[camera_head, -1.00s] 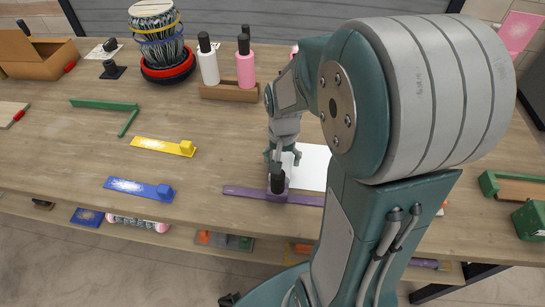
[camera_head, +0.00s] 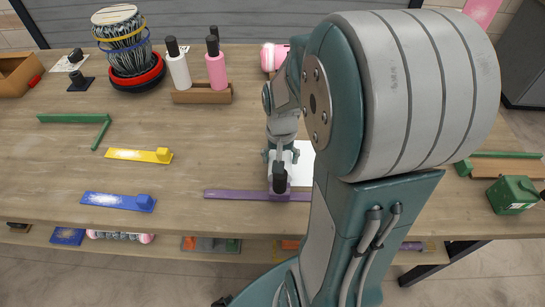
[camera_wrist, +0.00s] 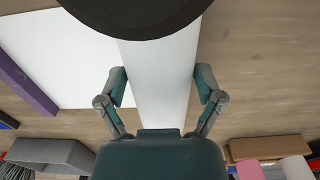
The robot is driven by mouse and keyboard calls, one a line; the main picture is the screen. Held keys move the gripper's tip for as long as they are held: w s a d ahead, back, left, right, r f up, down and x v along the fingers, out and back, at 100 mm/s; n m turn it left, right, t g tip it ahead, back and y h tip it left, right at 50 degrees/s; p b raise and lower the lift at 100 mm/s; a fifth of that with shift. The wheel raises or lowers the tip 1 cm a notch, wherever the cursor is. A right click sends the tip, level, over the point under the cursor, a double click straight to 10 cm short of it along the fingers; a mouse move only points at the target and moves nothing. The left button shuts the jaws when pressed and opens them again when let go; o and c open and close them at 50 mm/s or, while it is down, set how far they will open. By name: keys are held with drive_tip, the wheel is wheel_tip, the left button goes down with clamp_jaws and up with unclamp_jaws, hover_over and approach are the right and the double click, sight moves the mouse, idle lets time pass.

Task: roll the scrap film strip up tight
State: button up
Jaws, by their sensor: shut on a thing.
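My gripper (camera_head: 280,156) is over the table near the front edge, beside a flat white sheet (camera_head: 303,165). Its two fingers (camera_wrist: 161,88) are closed on the sides of a pale, cylinder-like object (camera_wrist: 158,100) with a large dark round end, which looks like a black-capped white bottle. In the head view its black end (camera_head: 280,178) hangs over a long purple strip (camera_head: 235,194). The purple strip also shows at the left of the wrist view (camera_wrist: 24,80). I cannot tell which piece is the scrap film strip, and no roll is clearly seen. My arm hides part of the table.
A yellow strip (camera_head: 130,154) and a blue strip (camera_head: 105,201), each with a block at one end, lie at left. Black-capped bottles stand at a brown holder (camera_head: 203,96) behind; a drum (camera_head: 122,40) is further left. A green box (camera_head: 511,195) is at right.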

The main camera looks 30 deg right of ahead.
drive_tip(key=shift+s+d, duration=0.95)
drive_tip(key=shift+d, duration=0.35)
drive_tip(key=shift+s+d, duration=0.95)
drive_tip(key=shift+d, duration=0.35)
drive_tip(key=shift+s+d, duration=0.95)
drive_tip(key=shift+d, duration=0.35)
drive_tip(key=shift+s+d, duration=0.6)
drive_tip(key=shift+d, duration=0.25)
drive_tip(key=shift+s+d, duration=0.6)
drive_tip(key=shift+d, duration=0.25)
drive_tip(key=o, duration=1.1)
drive_tip(key=shift+c, duration=0.2)
